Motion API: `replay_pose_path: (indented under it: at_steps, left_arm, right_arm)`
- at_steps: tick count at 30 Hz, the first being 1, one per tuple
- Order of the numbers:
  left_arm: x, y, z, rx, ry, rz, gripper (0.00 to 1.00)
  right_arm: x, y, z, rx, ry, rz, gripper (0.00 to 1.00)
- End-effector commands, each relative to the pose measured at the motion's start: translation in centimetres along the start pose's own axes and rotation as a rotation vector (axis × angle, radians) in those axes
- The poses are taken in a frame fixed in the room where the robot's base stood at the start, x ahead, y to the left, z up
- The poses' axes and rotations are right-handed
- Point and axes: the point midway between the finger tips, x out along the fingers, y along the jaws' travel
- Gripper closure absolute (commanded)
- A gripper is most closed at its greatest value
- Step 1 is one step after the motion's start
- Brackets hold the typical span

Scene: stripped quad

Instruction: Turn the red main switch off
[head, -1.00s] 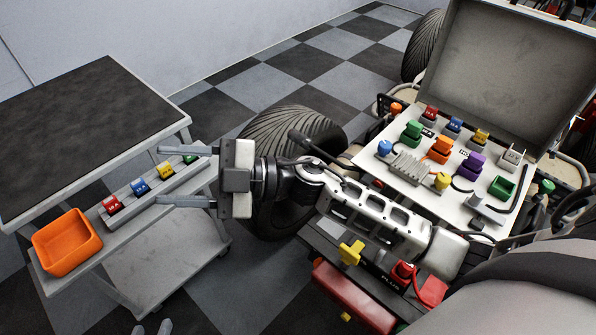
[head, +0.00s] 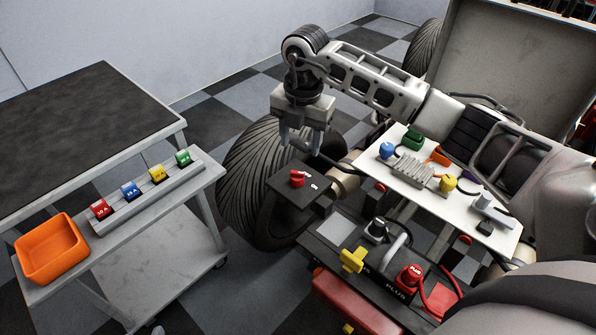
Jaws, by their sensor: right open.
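The red main switch (head: 297,179) is a small red knob on a black plate (head: 312,194) beside the big tyre. A small white marking lies just right of the knob, too small to read. My right gripper (head: 302,137) points down above and slightly behind the switch in the picture. Its two fingers are apart with nothing between them, and they do not touch the knob. My left gripper cannot be made out.
A black battery top with a yellow key-like part (head: 352,260) and a red plus terminal (head: 409,276) lies in front. A white board (head: 405,180) is at right, partly behind my right arm. The cart (head: 190,200) with fuses and an orange bin (head: 50,247) stands left.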

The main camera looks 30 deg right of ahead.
Motion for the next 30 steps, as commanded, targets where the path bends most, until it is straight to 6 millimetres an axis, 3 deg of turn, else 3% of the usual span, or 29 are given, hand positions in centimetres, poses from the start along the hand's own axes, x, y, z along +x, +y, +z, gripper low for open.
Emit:
replay_pose_path:
  at_steps: [6,12,18,27,30]
  left_arm:
    - [0.1,-0.1,0.3,0.001,0.001,-0.001,0.64]
    - [0.2,-0.1,0.3,0.003,0.006,0.000,0.64]
    - [0.1,0.0,0.1,0.004,0.012,0.001,0.64]
    - [0.1,0.1,0.0,0.004,0.014,0.002,0.64]
    - [0.1,0.1,0.0,0.004,0.013,0.002,0.64]
  right_arm:
    - [5.0,0.0,-0.1,-0.001,0.004,-0.001,0.48]
    - [8.2,0.1,-0.1,-0.001,0.003,0.001,0.48]
    - [9.6,0.1,-0.1,-0.004,0.003,0.003,0.48]
    - [9.8,0.1,-0.1,-0.004,0.002,0.003,0.48]
    - [9.7,0.1,-0.1,-0.003,0.002,0.003,0.76]
